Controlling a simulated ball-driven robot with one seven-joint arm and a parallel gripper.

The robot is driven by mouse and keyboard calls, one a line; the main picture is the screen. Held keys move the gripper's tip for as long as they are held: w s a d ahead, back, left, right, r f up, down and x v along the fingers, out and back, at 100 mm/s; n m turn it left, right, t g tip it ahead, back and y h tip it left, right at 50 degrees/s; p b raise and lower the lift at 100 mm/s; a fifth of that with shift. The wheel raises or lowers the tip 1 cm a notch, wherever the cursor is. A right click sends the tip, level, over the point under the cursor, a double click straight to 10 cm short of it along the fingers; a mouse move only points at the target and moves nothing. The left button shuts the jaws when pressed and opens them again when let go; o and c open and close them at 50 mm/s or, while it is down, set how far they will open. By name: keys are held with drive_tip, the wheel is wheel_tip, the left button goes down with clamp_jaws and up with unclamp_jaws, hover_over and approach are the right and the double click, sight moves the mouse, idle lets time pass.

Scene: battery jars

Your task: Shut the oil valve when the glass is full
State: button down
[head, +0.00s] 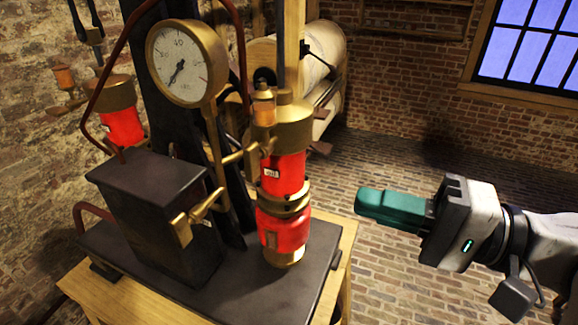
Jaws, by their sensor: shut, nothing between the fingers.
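A small amber glass (264,112) with a brass cap stands on the brass top of the right red cylinder (283,175). It looks amber through most of its height, but its exact oil level is too small to tell. A small white label, seemingly reading "oil", is on the red cylinder. A brass lever or tap (196,218) sticks out at the front of the black box. I cannot tell for certain which fitting is the oil valve. My gripper (370,205) has green fingers, shut and empty. It hangs right of the machine, apart from it, pointing left.
A round brass gauge (187,62) stands above the black box (150,210). A second red cylinder (123,127) and another amber glass (64,77) are at the left. The machine's dark base (290,300) rests on a wooden stand. The brick floor (385,270) between stand and gripper is clear.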

sight(256, 175)
drive_tip(key=p+x, duration=0.3)
drive_tip(key=x, duration=0.9)
drive_tip(key=shift+w+a+f, duration=0.1)
drive_tip(key=shift+a, duration=0.3)
drive_tip(key=shift+f, duration=0.15)
drive_tip(key=shift+f+b, duration=0.1)
drive_tip(key=shift+b, duration=0.3)
